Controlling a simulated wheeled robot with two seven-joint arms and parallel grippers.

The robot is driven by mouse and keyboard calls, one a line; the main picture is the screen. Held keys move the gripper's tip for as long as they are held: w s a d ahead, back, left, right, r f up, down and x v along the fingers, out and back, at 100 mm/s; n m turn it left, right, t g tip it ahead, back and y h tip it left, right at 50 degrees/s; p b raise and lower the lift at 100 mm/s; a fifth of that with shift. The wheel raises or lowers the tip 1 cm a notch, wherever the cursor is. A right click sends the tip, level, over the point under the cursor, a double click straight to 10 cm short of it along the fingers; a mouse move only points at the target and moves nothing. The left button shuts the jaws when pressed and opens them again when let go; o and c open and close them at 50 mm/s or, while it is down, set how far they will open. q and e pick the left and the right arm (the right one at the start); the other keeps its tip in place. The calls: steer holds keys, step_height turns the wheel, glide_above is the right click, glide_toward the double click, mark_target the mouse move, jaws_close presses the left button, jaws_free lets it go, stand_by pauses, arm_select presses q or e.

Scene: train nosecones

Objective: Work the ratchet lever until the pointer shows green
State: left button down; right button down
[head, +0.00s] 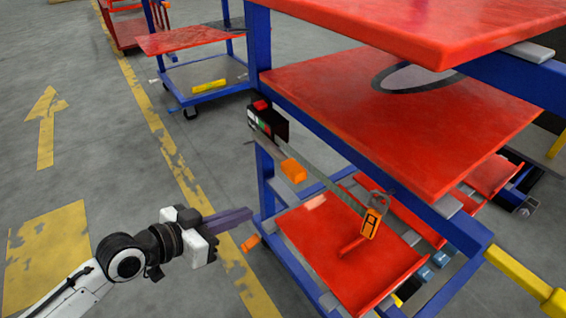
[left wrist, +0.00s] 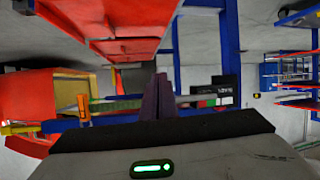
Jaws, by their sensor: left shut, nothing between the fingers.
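My left gripper (head: 246,214) has its purple fingers shut with nothing between them. It is in open air left of the red and blue rack; the fingers also show in the left wrist view (left wrist: 158,98). A black gauge box (head: 268,120) with red, green and white patches is on the rack's near post; it also shows in the left wrist view (left wrist: 212,95). I cannot make out its pointer. A strap (head: 335,188) runs from near the box to an orange ratchet piece (head: 371,223). An orange grip (head: 293,170) sits below the box. I cannot tell which part is the lever.
The rack has red shelves (head: 400,110) and blue posts. A small orange end piece (head: 251,242) is close below my fingertips. A yellow bar (head: 520,282) sticks out at the lower right. Another cart (head: 190,40) stands behind. The floor on the left is clear.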

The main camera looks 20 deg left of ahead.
arm_select(q)
step_height(320, 180, up, 14)
steer(key=w+d+m+h, duration=0.1)
steer(key=w+m+h, duration=0.1)
steer(key=h, duration=0.1)
steer(key=shift+r+m, duration=0.25)
steer(key=shift+m, duration=0.15)
steer(key=shift+w, duration=0.15)
steer(key=p, duration=0.1)
glide_above(284, 166)
steer(key=s, duration=0.2)
step_height(284, 166, down, 2)
steer(key=f, duration=0.3)
steer(key=shift+d+f, duration=0.1)
steer(key=shift+d, duration=0.25)
steer(key=shift+f, duration=0.7)
